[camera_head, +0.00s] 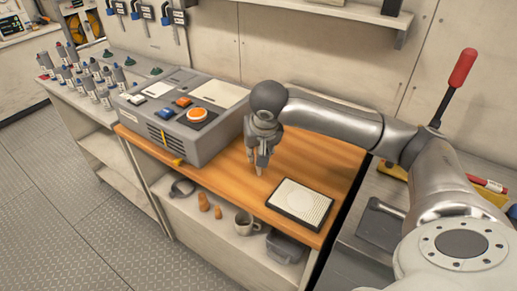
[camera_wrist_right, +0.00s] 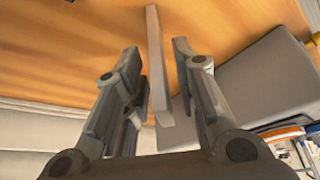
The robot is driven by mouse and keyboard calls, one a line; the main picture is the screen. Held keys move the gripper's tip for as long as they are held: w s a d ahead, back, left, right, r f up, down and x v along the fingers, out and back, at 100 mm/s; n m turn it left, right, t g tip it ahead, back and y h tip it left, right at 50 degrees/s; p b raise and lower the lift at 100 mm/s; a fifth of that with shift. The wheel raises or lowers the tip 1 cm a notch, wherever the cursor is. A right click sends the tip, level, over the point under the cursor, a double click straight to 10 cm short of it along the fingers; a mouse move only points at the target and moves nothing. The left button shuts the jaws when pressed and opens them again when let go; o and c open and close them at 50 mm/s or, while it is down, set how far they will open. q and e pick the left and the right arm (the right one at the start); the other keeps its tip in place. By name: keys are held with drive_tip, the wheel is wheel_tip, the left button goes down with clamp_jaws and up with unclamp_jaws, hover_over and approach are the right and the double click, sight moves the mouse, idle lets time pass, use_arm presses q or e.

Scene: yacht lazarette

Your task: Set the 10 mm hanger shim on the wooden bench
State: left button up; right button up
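The hanger shim (camera_wrist_right: 157,65) shows in the right wrist view as a thin, pale, upright strip between my right gripper's fingers. It reaches past the fingertips against the orange wood. My right gripper (camera_wrist_right: 158,65) is slightly open, with a narrow gap on each side of the strip. In the head view my right gripper (camera_head: 261,160) points down, low over the wooden bench (camera_head: 222,168). A small pale tip of the shim (camera_head: 260,171) shows below the fingers. I cannot tell if it touches the bench. My left gripper is not in view.
A grey control box (camera_head: 185,115) stands left of my right gripper. A dark-framed pad (camera_head: 301,204) lies to its right. A mug (camera_head: 246,223) and a grey tub (camera_head: 285,247) are on the shelf below. Bare wood lies between box and pad.

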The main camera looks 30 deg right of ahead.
drive_tip(key=shift+r, duration=0.4)
drive_tip(key=v, duration=1.1)
drive_tip(key=shift+s+r, duration=0.2)
drive_tip(key=shift+s, duration=0.05)
